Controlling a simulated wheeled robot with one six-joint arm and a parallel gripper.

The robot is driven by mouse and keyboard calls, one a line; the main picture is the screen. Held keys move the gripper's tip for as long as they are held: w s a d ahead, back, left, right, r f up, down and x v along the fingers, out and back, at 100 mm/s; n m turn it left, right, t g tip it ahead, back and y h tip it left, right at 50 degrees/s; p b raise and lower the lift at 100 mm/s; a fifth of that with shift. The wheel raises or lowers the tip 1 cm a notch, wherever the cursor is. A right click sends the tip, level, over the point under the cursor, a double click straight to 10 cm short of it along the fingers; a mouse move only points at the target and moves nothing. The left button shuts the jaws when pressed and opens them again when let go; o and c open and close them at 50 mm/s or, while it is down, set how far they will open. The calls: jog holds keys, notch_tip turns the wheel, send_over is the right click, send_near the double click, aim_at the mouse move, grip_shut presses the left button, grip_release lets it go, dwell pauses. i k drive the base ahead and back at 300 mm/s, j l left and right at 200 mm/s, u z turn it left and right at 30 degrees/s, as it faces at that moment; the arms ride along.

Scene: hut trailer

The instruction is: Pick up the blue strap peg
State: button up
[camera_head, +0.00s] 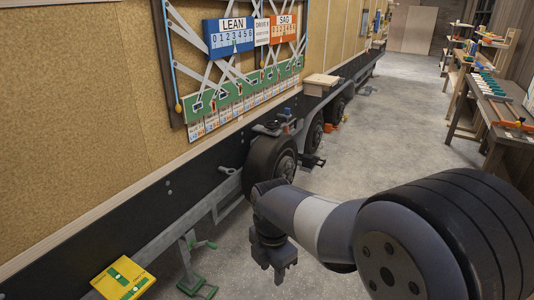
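A green peg rail (240,92) runs along the bottom of the framed wall board. White straps cross above it, and small dark and pale pegs or marks sit along it. They are too small for me to tell which is the blue strap peg. My gripper (275,270) hangs pointing down at the lower middle, in front of the trailer's wheel and well below and to the right of the rail. Nothing shows held in it. Its fingers are too small and dark to tell whether they are open or shut.
The trailer's wheel (271,164) and dark lower frame stick out under the board. A yellow box (123,280) and a green-handled stand (192,262) are at lower left. A workbench (497,112) with tools stands at right.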

aim_at(288, 111)
jog(key=i+l+z, duration=0.35)
jog(key=i, duration=0.45)
jog(key=i+z, duration=0.4)
jog(key=i, duration=0.4)
jog(key=i+u, duration=0.1)
jog(key=i, duration=0.75)
jog(key=i+l+u, duration=0.15)
jog(key=i, duration=0.65)
jog(key=i+j+u, duration=0.15)
jog(key=i+u, duration=0.7)
jog(key=i, duration=0.15)
jog(key=i+l+u, duration=0.25)
jog(key=i+u, duration=0.15)
jog(key=i, duration=0.05)
